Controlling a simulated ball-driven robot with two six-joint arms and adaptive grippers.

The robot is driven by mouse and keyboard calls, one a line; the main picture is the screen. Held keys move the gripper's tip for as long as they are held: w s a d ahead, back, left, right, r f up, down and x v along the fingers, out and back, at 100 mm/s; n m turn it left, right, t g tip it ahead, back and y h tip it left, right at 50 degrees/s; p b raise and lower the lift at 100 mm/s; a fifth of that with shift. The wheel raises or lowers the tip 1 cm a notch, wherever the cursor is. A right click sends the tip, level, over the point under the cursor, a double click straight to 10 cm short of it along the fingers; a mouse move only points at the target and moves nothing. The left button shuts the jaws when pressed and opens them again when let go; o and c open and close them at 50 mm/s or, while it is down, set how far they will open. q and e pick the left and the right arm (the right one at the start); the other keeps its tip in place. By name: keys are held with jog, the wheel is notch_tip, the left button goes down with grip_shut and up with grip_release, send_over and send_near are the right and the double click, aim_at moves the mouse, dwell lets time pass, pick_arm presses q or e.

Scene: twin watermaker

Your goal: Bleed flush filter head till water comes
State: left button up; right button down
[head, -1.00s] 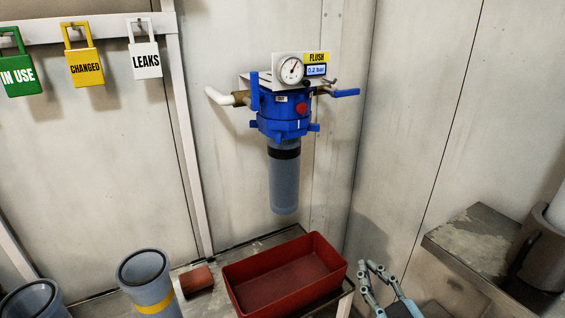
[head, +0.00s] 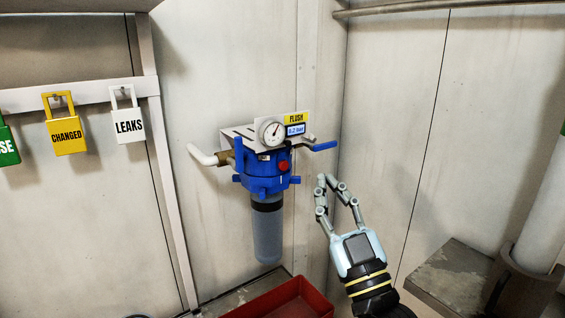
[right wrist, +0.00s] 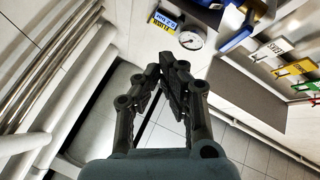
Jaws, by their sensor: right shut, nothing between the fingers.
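The flush filter head (head: 262,177) is blue and mounted on the wall, with a grey bowl (head: 267,230) hanging below it. A red knob (head: 283,166) sits on its right front. A blue lever (head: 239,155) stands upright on its left, and another blue lever (head: 324,146) points right. Above are a round gauge (head: 271,132) and a display (head: 295,130) that seems to read 0.2 bar. My right gripper (head: 328,181) is shut and empty, right of the head and apart from it. In the right wrist view its fingers (right wrist: 172,75) meet, with the gauge (right wrist: 192,39) beyond. My left gripper is not in view.
A red tray (head: 285,300) lies below the filter. A metal shelf (head: 455,270) with an upright pipe (head: 540,215) is at the right. Yellow CHANGED (head: 66,138) and white LEAKS (head: 128,126) tags hang at the left. The wall right of the filter is clear.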

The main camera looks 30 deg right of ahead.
aim_at(284, 165)
jog(key=shift+w, duration=0.1)
jog(key=w+b, duration=0.3)
jog(key=w, duration=0.5)
jog(key=shift+w+a, duration=0.35)
jog(key=shift+a, duration=0.05)
jog(key=shift+w, duration=0.15)
dwell(1.1)
jog(key=shift+w, duration=0.25)
jog(key=shift+w+b, duration=0.4)
jog(key=shift+w, duration=0.05)
dwell(0.7)
jog(key=shift+s, duration=0.15)
jog(key=shift+s+p, duration=0.5)
jog(key=shift+s, duration=0.25)
